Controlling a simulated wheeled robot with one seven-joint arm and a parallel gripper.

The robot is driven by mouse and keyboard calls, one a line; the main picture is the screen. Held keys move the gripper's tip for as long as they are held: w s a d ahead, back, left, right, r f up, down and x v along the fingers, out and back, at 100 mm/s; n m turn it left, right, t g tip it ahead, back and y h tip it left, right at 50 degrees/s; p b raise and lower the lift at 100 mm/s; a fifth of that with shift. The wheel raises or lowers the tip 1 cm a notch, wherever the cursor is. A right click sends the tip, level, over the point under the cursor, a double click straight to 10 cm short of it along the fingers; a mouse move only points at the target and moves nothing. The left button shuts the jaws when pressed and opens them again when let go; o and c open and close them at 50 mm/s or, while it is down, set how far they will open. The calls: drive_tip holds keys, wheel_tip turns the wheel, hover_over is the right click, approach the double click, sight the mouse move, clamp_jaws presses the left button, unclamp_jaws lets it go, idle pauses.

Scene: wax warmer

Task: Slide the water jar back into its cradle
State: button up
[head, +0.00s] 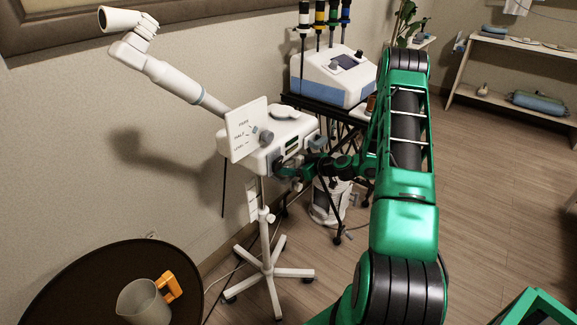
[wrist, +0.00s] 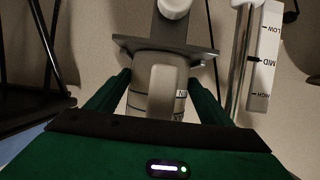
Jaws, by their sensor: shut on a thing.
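The water jar (wrist: 158,92), grey with dark markings on its right side, is between the fingers of my gripper (wrist: 160,80) in the wrist view. My gripper is shut on it. The jar's top in the picture meets a grey bracket plate (wrist: 140,46), which looks like part of the cradle; I cannot tell how far the jar sits in it. In the head view my gripper (head: 286,171) is at the front lower side of the white steamer unit (head: 262,150) on its wheeled stand. The jar is mostly hidden there by my gripper.
The steamer's white arm (head: 168,78) reaches up left. A black cart with a white-and-blue device (head: 325,85) stands close behind. A white scale marked LOW, MID, HIGH (wrist: 264,60) is right of the jar. A round dark table (head: 75,285) holds a pitcher (head: 143,303) with an orange handle.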

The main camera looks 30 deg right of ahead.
drive_tip(key=o, duration=1.9)
drive_tip(key=shift+o, duration=0.2)
drive_tip(key=shift+f, duration=0.1)
drive_tip(key=v, duration=0.8)
idle(0.4)
idle(0.4)
drive_tip(key=v, duration=1)
drive_tip(key=shift+s, duration=0.3)
drive_tip(key=shift+d, duration=0.1)
